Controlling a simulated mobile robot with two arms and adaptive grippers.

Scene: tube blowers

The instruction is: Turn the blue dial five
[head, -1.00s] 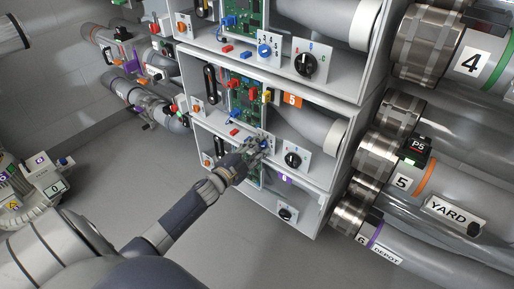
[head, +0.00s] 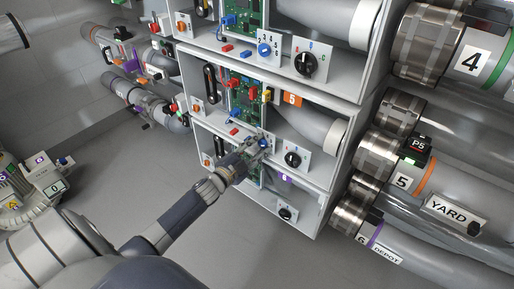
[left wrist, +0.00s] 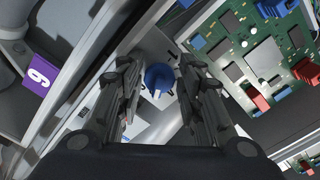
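A blue dial (left wrist: 160,78) faces me in the left wrist view, on a light panel beside a green circuit board. My left gripper (left wrist: 161,88) is open, with one finger on each side of the dial and a visible gap to both. In the head view my left gripper (head: 262,146) is at the dial's panel, in the bay under the orange 5 label (head: 292,99). The dial is mostly hidden by the fingers there, and its setting cannot be read. My right gripper is not in view.
Another blue dial (head: 264,50) sits in the bay above. A black dial (head: 293,160) is just right of my left gripper. A purple 6 label (left wrist: 39,75) marks the shelf edge close by. Large pipes (head: 440,185) fill the right; the floor below is clear.

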